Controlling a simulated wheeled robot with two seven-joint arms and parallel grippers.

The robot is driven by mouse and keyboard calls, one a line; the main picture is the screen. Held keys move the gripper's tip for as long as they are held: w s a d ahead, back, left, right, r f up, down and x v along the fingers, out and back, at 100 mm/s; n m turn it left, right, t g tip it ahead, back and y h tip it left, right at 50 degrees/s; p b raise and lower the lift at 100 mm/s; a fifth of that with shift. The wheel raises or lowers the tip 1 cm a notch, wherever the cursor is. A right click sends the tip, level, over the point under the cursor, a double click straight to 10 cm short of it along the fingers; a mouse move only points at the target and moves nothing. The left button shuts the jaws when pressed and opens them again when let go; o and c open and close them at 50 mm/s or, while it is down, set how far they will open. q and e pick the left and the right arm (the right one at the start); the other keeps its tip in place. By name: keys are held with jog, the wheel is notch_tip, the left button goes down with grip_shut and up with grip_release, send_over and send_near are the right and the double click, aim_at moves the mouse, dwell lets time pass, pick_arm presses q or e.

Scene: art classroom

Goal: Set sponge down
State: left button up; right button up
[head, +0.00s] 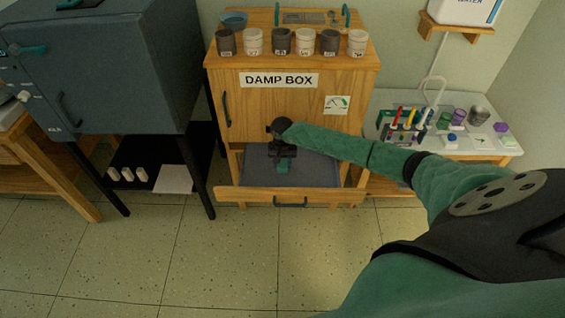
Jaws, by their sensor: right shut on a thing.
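My right arm reaches in from the right to the open drawer (228,192) of the wooden damp box (292,105). My right gripper (283,158) points down over the drawer's grey-blue floor. It is shut on a small teal block, which looks like the sponge (283,168). The gripper hides part of the sponge, and I cannot tell whether it touches the drawer floor. My left gripper is not in view.
Several dark and white cups (253,42) stand in a row on the damp box. A blue-grey kiln (105,75) stands at left, with a low black shelf beneath. A side table (490,140) with tools and jars is at right. The drawer floor around the gripper is clear.

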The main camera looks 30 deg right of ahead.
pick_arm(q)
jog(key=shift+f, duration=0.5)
pick_arm(e)
jog(key=shift+f, duration=0.3)
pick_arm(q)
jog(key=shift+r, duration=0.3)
pick_arm(e)
jog(key=shift+f, duration=0.1)
jog(key=o, duration=0.9)
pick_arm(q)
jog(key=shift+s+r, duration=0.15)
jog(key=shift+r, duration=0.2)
